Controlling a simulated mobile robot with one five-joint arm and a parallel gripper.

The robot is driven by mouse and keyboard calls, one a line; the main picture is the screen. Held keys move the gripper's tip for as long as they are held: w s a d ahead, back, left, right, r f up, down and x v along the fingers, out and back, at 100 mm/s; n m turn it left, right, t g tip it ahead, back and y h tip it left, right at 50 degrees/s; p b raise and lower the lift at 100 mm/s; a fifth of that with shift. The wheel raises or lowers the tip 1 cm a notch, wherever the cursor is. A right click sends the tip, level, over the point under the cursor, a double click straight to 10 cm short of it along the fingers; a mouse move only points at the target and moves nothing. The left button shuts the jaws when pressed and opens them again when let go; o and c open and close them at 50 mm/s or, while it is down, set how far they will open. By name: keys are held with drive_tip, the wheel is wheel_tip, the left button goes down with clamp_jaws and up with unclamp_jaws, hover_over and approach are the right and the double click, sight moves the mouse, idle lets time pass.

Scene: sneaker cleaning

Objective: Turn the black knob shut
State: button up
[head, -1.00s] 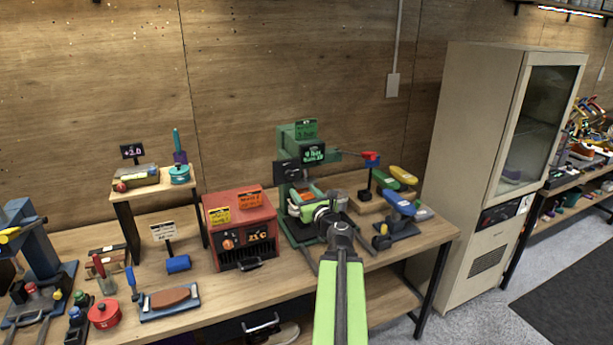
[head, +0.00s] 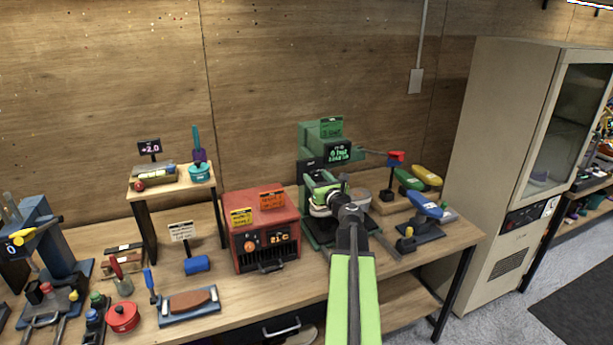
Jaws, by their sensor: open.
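My gripper (head: 337,197) is at the front of the green press-like machine (head: 322,145), on the workbench. I see it from behind, past my green arm link, and the fingertips are small and partly hidden. It appears empty. I cannot make out a black knob for certain; my gripper and wrist cover part of the machine's front. A red box unit (head: 262,219) left of the machine has a dark front panel with a small orange knob (head: 250,246) and a lit display.
A tall beige cabinet (head: 487,150) stands at the right, past the bench end.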

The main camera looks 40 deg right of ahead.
drive_tip(key=shift+d, duration=0.1)
drive_tip(key=shift+w, duration=0.15)
clamp_jaws()
drive_tip(key=shift+r, duration=0.15)
